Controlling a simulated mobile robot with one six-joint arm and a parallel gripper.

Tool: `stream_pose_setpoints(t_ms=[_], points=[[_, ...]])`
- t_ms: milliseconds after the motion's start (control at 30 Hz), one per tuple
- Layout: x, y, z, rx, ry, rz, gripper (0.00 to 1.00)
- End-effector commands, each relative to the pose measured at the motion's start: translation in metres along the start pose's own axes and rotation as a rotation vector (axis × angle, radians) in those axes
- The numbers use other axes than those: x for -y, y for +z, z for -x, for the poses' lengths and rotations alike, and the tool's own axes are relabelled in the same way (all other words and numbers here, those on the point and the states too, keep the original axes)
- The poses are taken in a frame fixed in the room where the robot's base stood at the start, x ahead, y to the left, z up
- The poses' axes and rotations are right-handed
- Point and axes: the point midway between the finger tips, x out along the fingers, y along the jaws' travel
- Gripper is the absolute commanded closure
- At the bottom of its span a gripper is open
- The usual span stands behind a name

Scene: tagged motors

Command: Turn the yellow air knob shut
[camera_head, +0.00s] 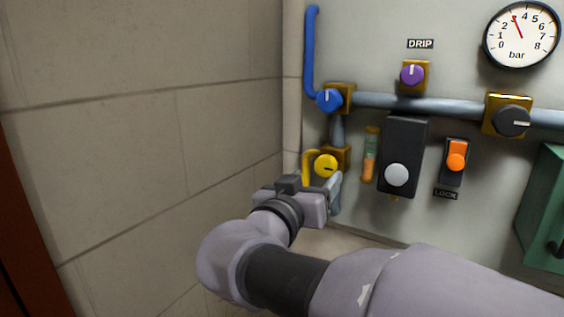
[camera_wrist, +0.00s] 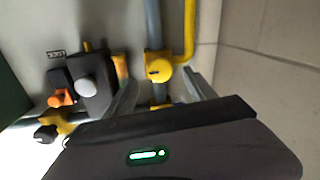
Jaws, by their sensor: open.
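The yellow air knob (camera_head: 326,166) is round, on a brass valve body low on the wall panel at the left. Its dark mark lies about level in the head view. The knob also shows in the wrist view (camera_wrist: 159,70), with a yellow pipe beside it. My gripper (camera_head: 322,188) is just below and in front of the knob in the head view. In the wrist view its two fingers (camera_wrist: 163,88) are spread apart, one to each side of the knob's line, with nothing between them. I cannot tell how far the tips are from the knob.
A blue knob (camera_head: 329,98) sits above, and a purple knob (camera_head: 412,75) under the DRIP label. A black box with a white button (camera_head: 396,175) and an orange LOCK switch (camera_head: 457,161) are to the right. A stone wall (camera_head: 140,130) stands close on the left.

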Motion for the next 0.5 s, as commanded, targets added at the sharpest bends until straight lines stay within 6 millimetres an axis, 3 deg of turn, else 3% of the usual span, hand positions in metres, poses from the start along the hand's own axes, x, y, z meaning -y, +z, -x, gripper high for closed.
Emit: stream_pose_setpoints(t_ms=[100, 200, 500], points=[[-0.002, -0.002, -0.029, 0.002, 0.004, 0.001, 0.36], [-0.001, -0.002, -0.046, 0.001, 0.002, 0.001, 0.36], [0.000, 0.000, -0.059, 0.000, 0.000, 0.000, 0.36]])
